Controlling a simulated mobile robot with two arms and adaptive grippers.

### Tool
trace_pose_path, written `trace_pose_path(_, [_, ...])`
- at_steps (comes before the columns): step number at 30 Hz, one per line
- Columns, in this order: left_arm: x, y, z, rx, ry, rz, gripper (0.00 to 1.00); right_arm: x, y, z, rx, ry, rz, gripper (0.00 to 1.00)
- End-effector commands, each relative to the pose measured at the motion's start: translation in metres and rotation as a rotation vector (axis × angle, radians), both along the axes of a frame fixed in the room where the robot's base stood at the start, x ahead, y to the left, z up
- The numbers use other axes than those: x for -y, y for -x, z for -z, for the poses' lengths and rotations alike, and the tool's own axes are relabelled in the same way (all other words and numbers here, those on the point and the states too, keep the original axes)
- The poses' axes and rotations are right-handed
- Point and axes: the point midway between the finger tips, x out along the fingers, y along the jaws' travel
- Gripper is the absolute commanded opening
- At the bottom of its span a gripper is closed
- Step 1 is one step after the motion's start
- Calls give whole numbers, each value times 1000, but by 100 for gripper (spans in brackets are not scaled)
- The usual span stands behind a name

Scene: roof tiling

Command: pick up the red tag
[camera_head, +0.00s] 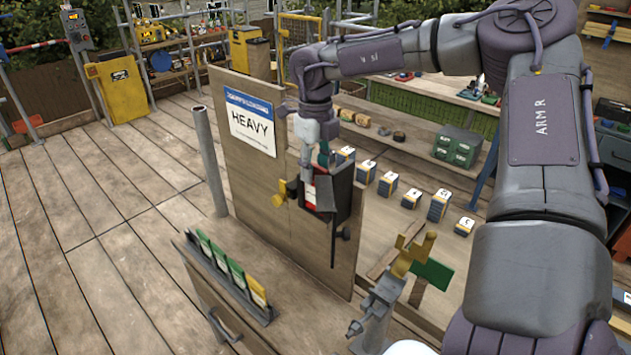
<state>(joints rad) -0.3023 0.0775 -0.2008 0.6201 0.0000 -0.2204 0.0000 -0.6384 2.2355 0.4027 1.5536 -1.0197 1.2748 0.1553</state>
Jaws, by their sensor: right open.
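A red tag (311,193), with some white on it, shows at the front of a black holder (338,190) on the wooden board. My right gripper (313,170) points down at the top of this holder, just above the red tag. Its fingers are small and partly hidden against the dark holder; it is open, and I cannot tell whether it touches the tag. My left gripper is not in view.
A board with a HEAVY sign (250,125) stands behind my right gripper. A rack (200,262) of green and yellow cards sits at front left. A brass valve (412,250) and green plate (432,273) stand at front right.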

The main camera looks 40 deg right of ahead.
Motion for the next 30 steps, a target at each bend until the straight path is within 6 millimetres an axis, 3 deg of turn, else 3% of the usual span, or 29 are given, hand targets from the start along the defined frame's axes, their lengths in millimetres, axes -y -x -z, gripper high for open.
trace_pose_path(2, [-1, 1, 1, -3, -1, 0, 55, 0, 0, 0, 1, 0, 0, 41])
trace_pose_path(10, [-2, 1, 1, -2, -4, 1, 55, 0, 0, 0, 1, 0, 0, 0])
trace_pose_path(23, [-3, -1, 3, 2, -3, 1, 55, 0, -1, -4, 2, 1, 0, 0])
trace_pose_path(30, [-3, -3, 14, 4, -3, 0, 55, 0, -1, -28, 6, 2, 1, 0])
